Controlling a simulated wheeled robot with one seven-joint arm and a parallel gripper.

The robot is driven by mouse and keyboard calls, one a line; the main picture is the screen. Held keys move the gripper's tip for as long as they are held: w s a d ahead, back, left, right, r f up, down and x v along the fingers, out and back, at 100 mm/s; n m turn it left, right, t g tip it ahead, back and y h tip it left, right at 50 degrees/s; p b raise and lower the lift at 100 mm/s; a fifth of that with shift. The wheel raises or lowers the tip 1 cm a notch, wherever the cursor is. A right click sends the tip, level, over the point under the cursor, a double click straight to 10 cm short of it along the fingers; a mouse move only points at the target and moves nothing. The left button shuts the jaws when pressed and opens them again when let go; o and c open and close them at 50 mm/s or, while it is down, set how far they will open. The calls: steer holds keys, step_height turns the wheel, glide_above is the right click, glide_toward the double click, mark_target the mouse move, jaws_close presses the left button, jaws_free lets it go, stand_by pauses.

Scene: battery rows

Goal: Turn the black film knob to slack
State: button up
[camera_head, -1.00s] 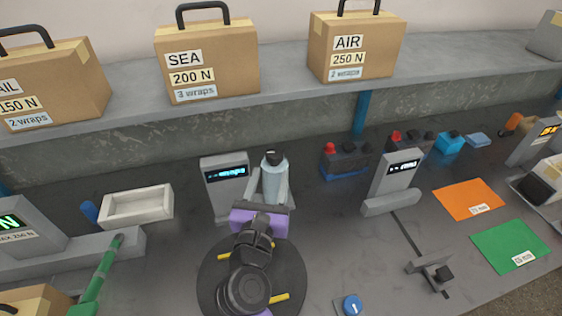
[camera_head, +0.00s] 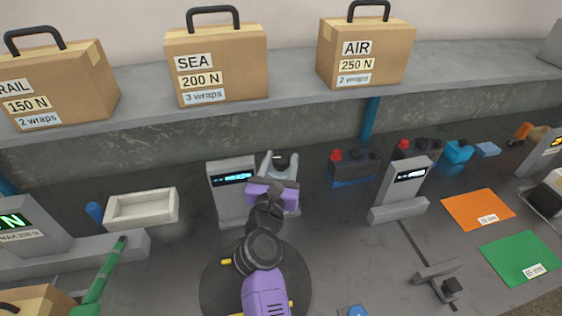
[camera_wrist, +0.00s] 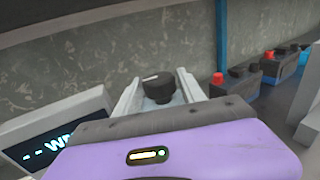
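The black film knob (camera_head: 281,161) sits on top of a pale upright column, behind my gripper in the head view. In the wrist view the knob (camera_wrist: 157,86) shows a white pointer line on its top, pointing left. My gripper (camera_wrist: 158,77) is open, with one pale finger on each side of the knob. Small gaps seem to show between fingers and knob; contact is not clear. In the head view my gripper (camera_head: 281,158) and purple palm hide most of the column. Any markings around the knob are not visible.
A grey display post (camera_head: 232,190) with blue lettering stands close on the left. A white tray (camera_head: 141,208) is farther left. A second display post (camera_head: 402,190) and dark blocks with red knobs (camera_head: 352,165) stand right. A shelf with labelled boxes (camera_head: 216,65) is behind.

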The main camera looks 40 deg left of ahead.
jaws_close()
steer(key=shift+r+n+y+p, duration=0.3)
steer(key=shift+y+p, duration=0.2)
steer(key=shift+p, duration=0.55)
